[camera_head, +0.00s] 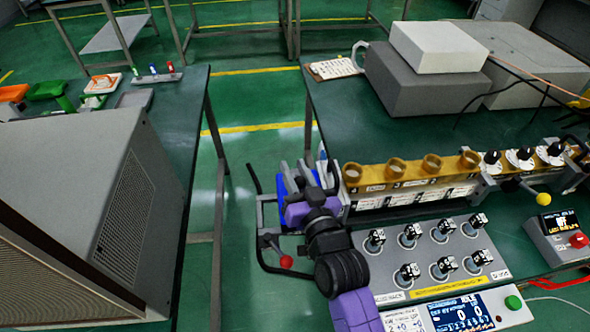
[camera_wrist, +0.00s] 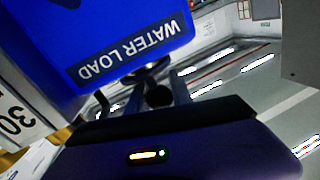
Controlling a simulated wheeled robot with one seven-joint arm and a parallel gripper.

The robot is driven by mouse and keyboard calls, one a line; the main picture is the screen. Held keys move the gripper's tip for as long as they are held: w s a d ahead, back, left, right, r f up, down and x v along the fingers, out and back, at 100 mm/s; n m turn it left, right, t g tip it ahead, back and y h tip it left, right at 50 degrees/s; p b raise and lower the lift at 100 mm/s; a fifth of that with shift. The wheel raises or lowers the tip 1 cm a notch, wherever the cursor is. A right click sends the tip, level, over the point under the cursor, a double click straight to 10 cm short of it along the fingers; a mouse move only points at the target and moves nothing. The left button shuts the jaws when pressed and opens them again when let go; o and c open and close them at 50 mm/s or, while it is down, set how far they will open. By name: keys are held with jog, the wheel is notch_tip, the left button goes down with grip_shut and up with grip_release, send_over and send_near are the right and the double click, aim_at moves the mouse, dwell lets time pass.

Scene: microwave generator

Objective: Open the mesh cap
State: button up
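I cannot tell for sure which part is the mesh cap. Several open brass-coloured round collars stand along the top of the yellow-topped waveguide, one of them the leftmost collar (camera_head: 352,172). My gripper (camera_head: 298,172) is at the left end of this waveguide, left of the collars and apart from them. It is in front of a blue block, the water load (camera_head: 281,187), which fills the upper left of the wrist view (camera_wrist: 120,35). A dark round part (camera_wrist: 158,96) shows below the block in the wrist view. Whether the fingers are open or shut is unclear.
Black-topped tuning knobs (camera_head: 490,160) stand on the waveguide's right part. A grey panel (camera_head: 430,255) with several switches lies in front. A red-ball lever (camera_head: 286,262) sticks out beside my arm. Grey boxes (camera_head: 425,85) stand behind. Floor is open left of the bench.

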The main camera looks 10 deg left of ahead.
grip_shut()
dwell(1.0)
jog(key=shift+w, duration=0.1)
